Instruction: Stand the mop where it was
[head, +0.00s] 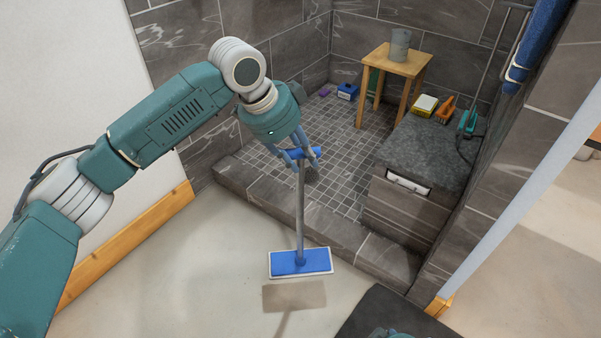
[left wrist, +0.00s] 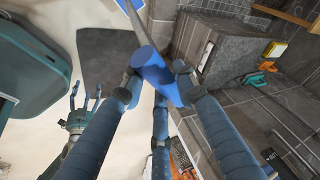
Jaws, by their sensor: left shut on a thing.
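The mop has a flat blue head (head: 300,262) with a pale rim, a grey pole (head: 300,210) and a blue grip at its top. My left gripper (head: 303,157) is shut on the blue grip. The mop hangs nearly upright, its head over the pale floor in front of the shower step, with a shadow below and apart from it. My right gripper (left wrist: 85,103) shows there at the left, fingers spread and empty.
The tiled shower step (head: 290,205) runs just behind the mop. Inside stand a wooden stool (head: 397,60) with a grey cup (head: 400,45) and a grey bench (head: 425,150) with brushes and a yellow-white box (head: 424,105). A dark mat (head: 385,315) lies front right.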

